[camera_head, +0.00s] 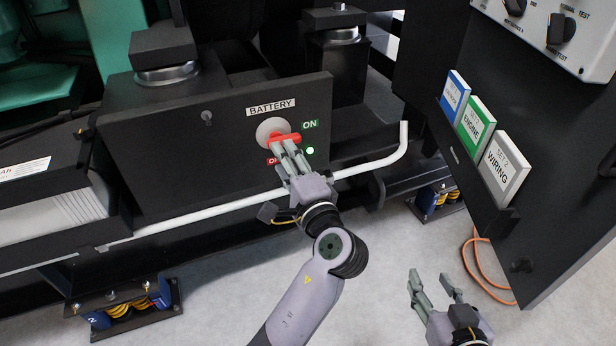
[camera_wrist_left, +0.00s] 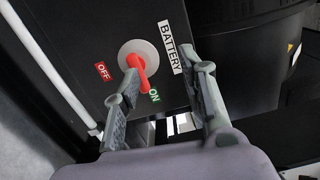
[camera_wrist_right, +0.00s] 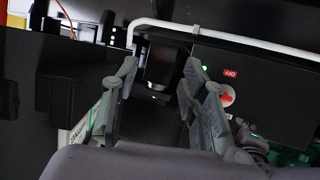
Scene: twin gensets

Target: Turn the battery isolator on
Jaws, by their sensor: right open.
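The battery isolator is a round grey disc (camera_head: 270,128) with a red handle (camera_head: 292,138) on a black box, under a BATTERY label (camera_head: 270,106). The handle points right, toward the green ON label (camera_head: 310,125); the red OFF label (camera_head: 272,161) is partly hidden. A small green lamp (camera_head: 310,151) glows beside it. My left gripper (camera_head: 288,148) is at the handle. In the left wrist view its fingers (camera_wrist_left: 168,75) are apart; one fingertip overlaps or touches the red handle (camera_wrist_left: 140,72), which points toward ON. My right gripper (camera_head: 437,283) is open and empty, low at right.
A white pipe (camera_head: 230,200) runs below the box, close to my left gripper. A black panel at right holds blue, green and white cards (camera_head: 474,128) and a grey control box (camera_head: 560,35). An orange cable (camera_head: 480,265) lies on the floor. Pale floor is clear around my right gripper.

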